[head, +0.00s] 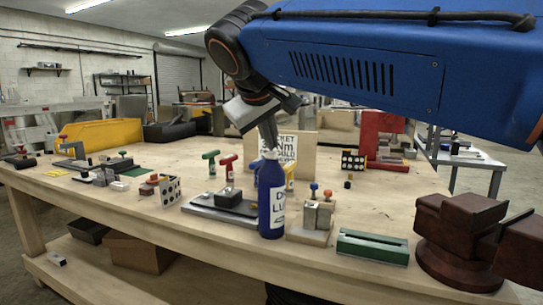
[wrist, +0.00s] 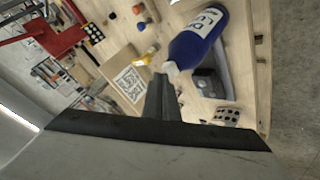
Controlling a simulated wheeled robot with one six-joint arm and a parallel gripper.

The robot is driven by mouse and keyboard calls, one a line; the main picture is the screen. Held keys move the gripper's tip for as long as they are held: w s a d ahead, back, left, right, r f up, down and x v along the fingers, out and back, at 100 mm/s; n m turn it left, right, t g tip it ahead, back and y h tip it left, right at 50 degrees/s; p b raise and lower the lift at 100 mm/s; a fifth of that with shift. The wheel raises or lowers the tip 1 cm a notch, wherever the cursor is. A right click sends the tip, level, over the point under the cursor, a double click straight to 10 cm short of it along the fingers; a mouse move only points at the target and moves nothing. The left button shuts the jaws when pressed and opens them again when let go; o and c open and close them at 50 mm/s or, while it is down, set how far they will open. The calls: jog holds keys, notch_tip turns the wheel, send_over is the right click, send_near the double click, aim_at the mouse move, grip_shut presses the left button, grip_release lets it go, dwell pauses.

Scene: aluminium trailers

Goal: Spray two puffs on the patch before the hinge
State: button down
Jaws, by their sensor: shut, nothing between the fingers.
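A blue bottle (head: 271,205) with a white label and a pale top stands upright near the front edge of the workbench. It also shows in the wrist view (wrist: 197,40), its pale nozzle close to my fingertips. My gripper (head: 270,146) points down just above the bottle's top, its fingers together and empty; the wrist view shows the closed fingers (wrist: 161,100) too. Whether they touch the top, I cannot tell. A grey metal plate with a dark block (head: 228,200) lies left of the bottle, partly hidden by it. I cannot make out which part is the hinge or the patch.
A wooden block with metal pieces and coloured knobs (head: 316,222) stands close right of the bottle. A green block (head: 372,247) and a brown vise (head: 460,240) are farther right. Green and red T-handles (head: 228,165) and a sign board (head: 290,150) stand behind.

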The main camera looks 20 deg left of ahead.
aim_at(270, 161)
notch_tip(270, 161, up, 6)
dwell(0.9)
dwell(2.3)
